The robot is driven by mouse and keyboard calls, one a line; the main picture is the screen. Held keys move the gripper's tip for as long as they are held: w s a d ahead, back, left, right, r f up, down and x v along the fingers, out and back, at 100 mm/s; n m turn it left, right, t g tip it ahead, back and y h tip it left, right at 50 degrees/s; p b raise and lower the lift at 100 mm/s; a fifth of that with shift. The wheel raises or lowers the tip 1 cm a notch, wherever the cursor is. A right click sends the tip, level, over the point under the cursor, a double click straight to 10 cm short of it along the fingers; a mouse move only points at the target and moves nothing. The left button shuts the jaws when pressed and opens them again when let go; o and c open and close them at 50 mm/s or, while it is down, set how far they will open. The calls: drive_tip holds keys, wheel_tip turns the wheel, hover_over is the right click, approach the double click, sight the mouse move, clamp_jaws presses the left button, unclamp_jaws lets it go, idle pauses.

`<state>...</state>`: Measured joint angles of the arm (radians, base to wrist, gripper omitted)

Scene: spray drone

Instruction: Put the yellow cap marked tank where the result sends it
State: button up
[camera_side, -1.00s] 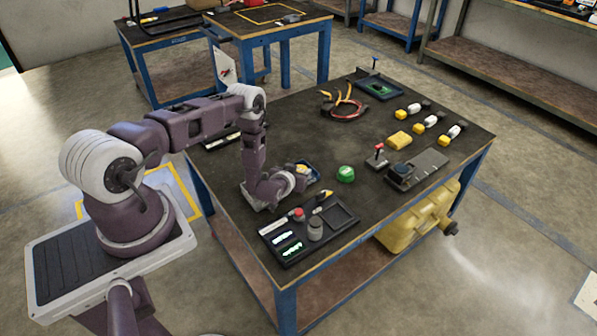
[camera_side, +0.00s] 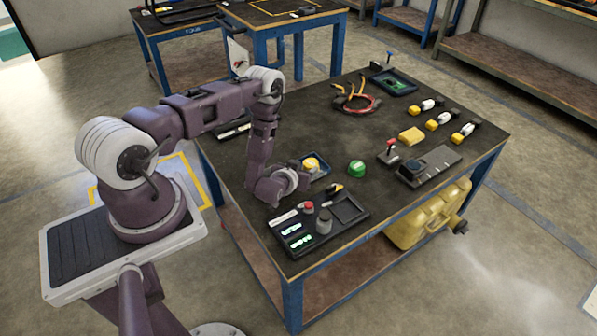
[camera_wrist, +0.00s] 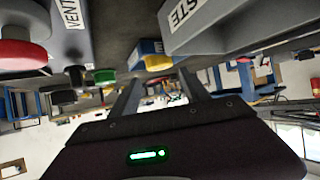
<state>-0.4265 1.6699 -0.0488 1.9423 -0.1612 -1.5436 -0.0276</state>
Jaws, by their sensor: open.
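A yellow cap (camera_side: 311,162) sits in a small blue tray (camera_side: 324,172), partly behind my gripper in the side view. No "tank" marking is legible on it. In the wrist view, a yellow round piece (camera_wrist: 158,62) shows beside a blue edge (camera_wrist: 142,50), beyond my fingertips. My gripper (camera_wrist: 160,82) is open, with nothing between its two fingers. In the side view it is low over the near left of the table, just in front of the tray, and its fingertips are hidden.
A black panel (camera_side: 345,233) with lit green displays, a red button (camera_side: 309,207) and a grey knob (camera_side: 324,221) lies close in front. A green dome (camera_side: 357,167) stands right of the tray. A yellow block (camera_side: 411,136) and a device with a red-topped lever (camera_side: 391,143) are farther right.

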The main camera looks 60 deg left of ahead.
drive_tip(key=v, duration=0.5)
drive_tip(key=w+d+r+m+h, duration=0.1)
drive_tip(key=w+d+r+h, duration=0.1)
drive_tip(key=w+r, duration=0.5)
drive_tip(key=w+d+r+h, duration=0.1)
drive_tip(key=w+d+r, duration=0.15)
drive_tip(key=r, duration=0.75)
drive_tip(key=s+d+r+m+g+h, duration=0.1)
drive_tip(key=s+d+r, duration=0.15)
drive_tip(key=r, duration=0.35)
drive_tip(key=s+d+r+m+h, duration=0.1)
drive_tip(key=d+r, duration=0.3)
drive_tip(key=r, duration=0.3)
drive_tip(key=s+d+r+m+g+h, duration=0.15)
drive_tip(key=s+d+r, duration=0.35)
drive_tip(key=s+r, duration=0.5)
drive_tip(key=s+d+r+m+g, duration=0.1)
drive_tip(key=s, duration=0.9)
drive_tip(key=s+d+m+g, duration=0.1)
drive_tip(key=s+d, duration=0.1)
drive_tip(key=s, duration=0.8)
drive_tip(key=shift+s+r, duration=0.25)
drive_tip(key=shift+r, duration=0.15)
